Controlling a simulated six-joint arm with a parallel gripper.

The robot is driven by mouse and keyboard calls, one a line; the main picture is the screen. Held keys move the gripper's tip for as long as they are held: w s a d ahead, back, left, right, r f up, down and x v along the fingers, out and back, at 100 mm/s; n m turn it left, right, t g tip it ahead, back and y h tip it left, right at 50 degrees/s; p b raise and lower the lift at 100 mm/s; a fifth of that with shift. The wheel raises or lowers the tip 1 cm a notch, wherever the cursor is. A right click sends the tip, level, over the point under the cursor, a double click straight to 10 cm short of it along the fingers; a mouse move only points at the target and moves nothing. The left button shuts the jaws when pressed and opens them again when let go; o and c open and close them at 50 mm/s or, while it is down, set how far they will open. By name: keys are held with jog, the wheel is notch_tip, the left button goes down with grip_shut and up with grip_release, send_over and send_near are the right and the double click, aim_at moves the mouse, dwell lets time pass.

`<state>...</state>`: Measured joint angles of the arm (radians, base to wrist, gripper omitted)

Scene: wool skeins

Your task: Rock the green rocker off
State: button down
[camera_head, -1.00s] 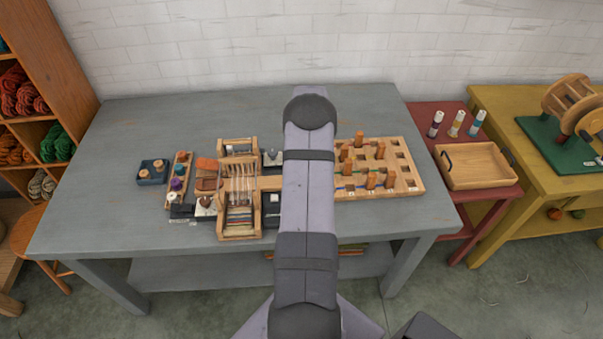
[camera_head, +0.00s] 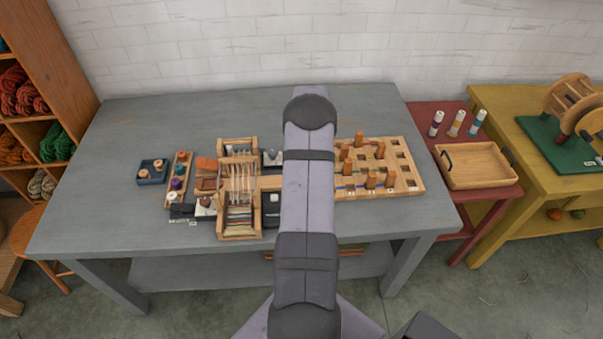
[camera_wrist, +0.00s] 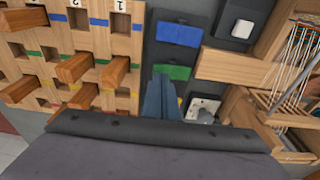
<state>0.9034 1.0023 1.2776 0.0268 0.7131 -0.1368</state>
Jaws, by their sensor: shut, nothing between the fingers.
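The green rocker (camera_wrist: 179,72) is a flat green switch on a dark panel in the wrist view. Which way it is tilted I cannot tell. My gripper (camera_wrist: 160,80) is shut and empty, its blue-grey fingers over the lower left part of the green rocker. Whether the tips touch it I cannot tell. A blue rocker (camera_wrist: 180,33) sits on a similar dark plate just above the green one in the picture. In the head view my arm hides both rockers and my gripper.
A wooden peg board (camera_head: 410,180) with orange-brown pegs (camera_wrist: 107,70) stands close left of my gripper in the wrist view. A small wooden loom (camera_head: 239,225) stands on the other side. The back of the grey table (camera_head: 200,112) is clear.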

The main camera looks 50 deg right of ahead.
jog(key=shift+f+b, duration=0.5)
jog(key=shift+f, duration=0.2)
dwell(0.3)
notch_tip(320, 180, up, 7)
jog(key=p, duration=0.4)
dwell(0.7)
dwell(0.4)
